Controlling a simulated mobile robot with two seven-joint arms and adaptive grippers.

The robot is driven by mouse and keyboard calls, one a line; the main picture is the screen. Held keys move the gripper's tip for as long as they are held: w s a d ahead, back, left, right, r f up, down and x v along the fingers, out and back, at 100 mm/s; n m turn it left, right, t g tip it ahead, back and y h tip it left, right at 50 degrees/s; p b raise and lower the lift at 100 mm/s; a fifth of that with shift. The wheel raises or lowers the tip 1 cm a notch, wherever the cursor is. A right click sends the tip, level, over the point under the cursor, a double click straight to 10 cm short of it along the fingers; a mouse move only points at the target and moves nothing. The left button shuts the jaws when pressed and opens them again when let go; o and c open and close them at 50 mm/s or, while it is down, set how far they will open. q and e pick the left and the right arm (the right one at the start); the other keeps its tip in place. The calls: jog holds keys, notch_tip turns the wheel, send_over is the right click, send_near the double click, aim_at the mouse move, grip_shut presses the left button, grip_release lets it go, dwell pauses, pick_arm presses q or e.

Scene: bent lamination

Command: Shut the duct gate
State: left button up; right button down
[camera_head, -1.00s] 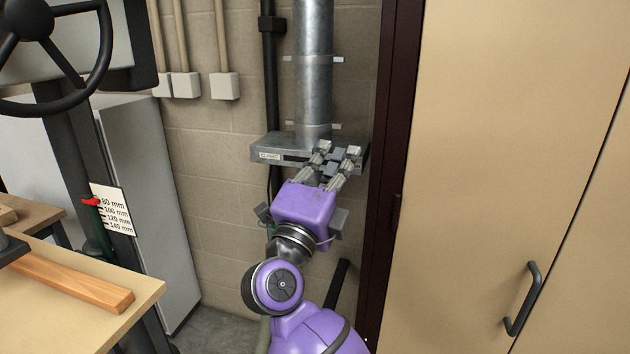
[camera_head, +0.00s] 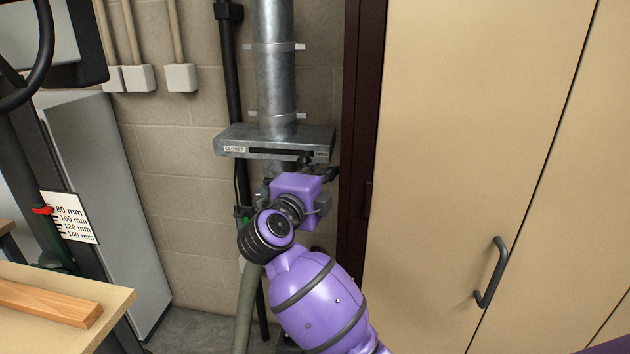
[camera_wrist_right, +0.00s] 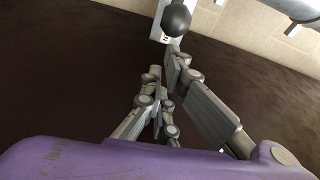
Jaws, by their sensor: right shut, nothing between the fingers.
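The duct gate's flat grey metal housing (camera_head: 285,137) sits across the round vertical duct (camera_head: 275,70). A dark slot runs along its front, with a CLOSED label at the left end and an OPEN label at the right. A dark ball knob (camera_head: 306,158) shows near the OPEN end; the right wrist view shows it ahead of the fingertips (camera_wrist_right: 177,18). My right gripper (camera_wrist_right: 164,60) is shut and empty, apart from the knob. In the head view it is below the housing's right part, its fingers mostly hidden behind my purple wrist. My left gripper is not in view.
A tall beige cabinet (camera_head: 450,130) with a dark handle (camera_head: 491,272) and a dark maroon frame (camera_head: 362,130) stand close on the right. A workbench (camera_head: 95,305) with a wooden strip (camera_head: 50,303) is at lower left. A dark pipe (camera_head: 232,90) runs left of the duct.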

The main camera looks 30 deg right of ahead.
aim_at(302, 164)
jog(key=shift+w+d, duration=0.3)
jog(key=w+a, duration=0.2)
jog(key=a, duration=0.1)
jog(key=w+a+p, duration=0.1)
jog(key=shift+w+a+r, duration=0.15)
jog(key=shift+w+a, duration=0.1)
jog(key=shift+a, duration=0.15)
jog(key=w+a, duration=0.4)
jog(key=a, duration=0.2)
jog(key=shift+w+a, duration=0.15)
jog(key=shift+w, duration=0.2)
jog(key=shift+a, duration=0.1)
